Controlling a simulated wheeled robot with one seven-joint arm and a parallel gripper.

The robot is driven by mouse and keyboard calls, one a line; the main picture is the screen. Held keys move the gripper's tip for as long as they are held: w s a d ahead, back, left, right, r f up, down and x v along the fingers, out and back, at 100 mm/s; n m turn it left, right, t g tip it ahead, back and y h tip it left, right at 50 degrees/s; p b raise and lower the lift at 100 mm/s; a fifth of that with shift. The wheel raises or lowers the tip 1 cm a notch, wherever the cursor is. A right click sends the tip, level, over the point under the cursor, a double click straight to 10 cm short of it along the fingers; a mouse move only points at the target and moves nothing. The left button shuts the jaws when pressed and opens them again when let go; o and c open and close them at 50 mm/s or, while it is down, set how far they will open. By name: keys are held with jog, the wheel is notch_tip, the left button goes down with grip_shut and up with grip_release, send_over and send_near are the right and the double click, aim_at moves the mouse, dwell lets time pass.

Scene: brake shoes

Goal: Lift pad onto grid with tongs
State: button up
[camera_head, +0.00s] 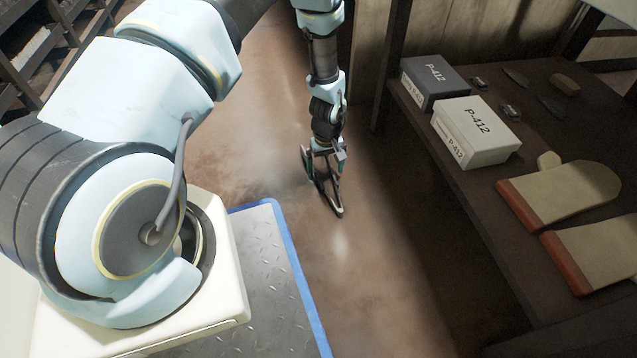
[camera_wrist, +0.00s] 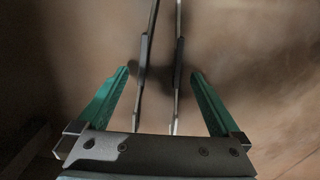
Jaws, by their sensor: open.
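My gripper (camera_head: 325,165) hangs over the open floor, left of the bench, pointing down. Its two green fingers are apart in the wrist view (camera_wrist: 160,72). The tongs (camera_head: 332,193) reach down beyond the fingers. In the wrist view the tongs (camera_wrist: 144,65) show as two long, thin dark arms between the fingers, with a gap visible on each side. The tips of the tongs run out of the wrist view. Several small dark pieces lie at the back of the bench, too small to tell whether one is the pad. I cannot make out a grid.
The dark bench (camera_head: 440,155) fills the right side. It bears a grey box (camera_head: 436,84) and a white box (camera_head: 476,132), both marked P-412, a tan block (camera_head: 565,84), and beige mitts (camera_head: 565,192) with red cuffs. A shelf (camera_head: 30,55) stands at top left. The floor between is clear.

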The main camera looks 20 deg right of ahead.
notch_tip(320, 180, down, 2)
jog(key=shift+r, duration=0.1)
grip_shut()
dwell(0.8)
